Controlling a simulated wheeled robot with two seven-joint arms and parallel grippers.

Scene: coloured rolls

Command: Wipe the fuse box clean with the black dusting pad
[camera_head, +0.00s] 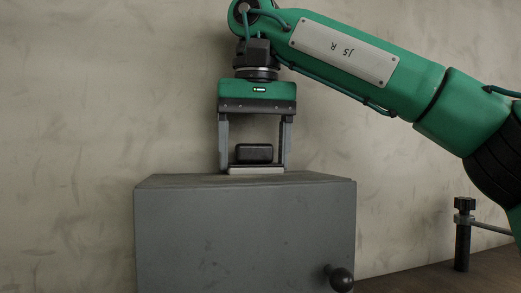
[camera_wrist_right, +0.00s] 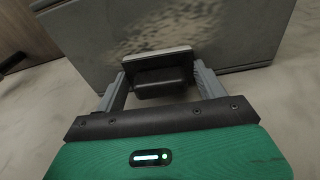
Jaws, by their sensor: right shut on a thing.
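The fuse box (camera_head: 245,235) is a grey box in the lower middle of the head view, with a dark round knob low at its right. My right gripper (camera_head: 255,160) is above its top face, pointing down. It is shut on the black dusting pad (camera_head: 254,153), a dark block with a pale base. The pad's base appears to touch the top of the box near the back edge. In the right wrist view the pad (camera_wrist_right: 160,82) sits between the fingers against the grey box (camera_wrist_right: 95,50), whose surface has a pale, dusty patch (camera_wrist_right: 165,32). My left gripper is out of view.
A plain mottled wall (camera_head: 90,90) stands behind the box. A brown wooden surface (camera_head: 430,277) lies at the lower right, with a dark post and metal rod (camera_head: 463,235) above it. My right arm spans the upper right.

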